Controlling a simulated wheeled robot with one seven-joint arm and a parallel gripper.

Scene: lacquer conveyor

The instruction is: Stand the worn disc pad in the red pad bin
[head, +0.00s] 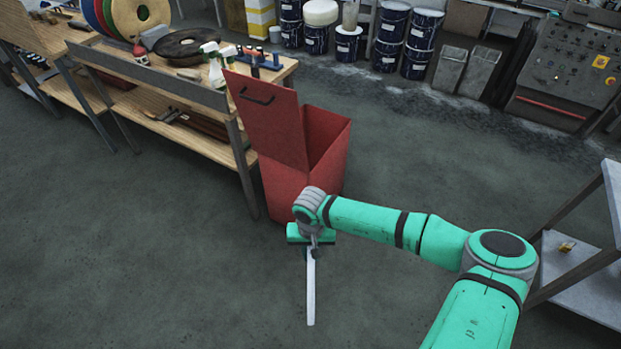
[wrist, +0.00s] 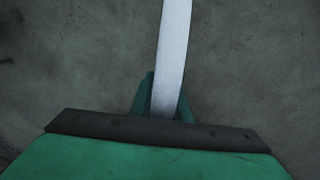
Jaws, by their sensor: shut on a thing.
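The worn disc pad (head: 310,292) shows as a long, thin whitish strip, seen edge-on, in front of the red pad bin. My gripper (head: 312,250) is shut on one end of its edge, and the rest reaches toward the bottom of the head view. In the wrist view the pad (wrist: 172,50) runs up from between my gripper's fingers (wrist: 165,100), with bare floor behind it. The red pad bin (head: 282,190) stands on the floor just behind my gripper, with its lid (head: 266,118) raised on the left. Its opening shows in part; its bottom is hidden.
A wooden workbench (head: 200,135) with discs, spray bottles (head: 213,66) and tools stands left of the bin. Blue cans (head: 390,35) line the back, and a control panel (head: 567,65) stands far right. A grey shelf (head: 575,262) is at right. The front-left floor is clear.

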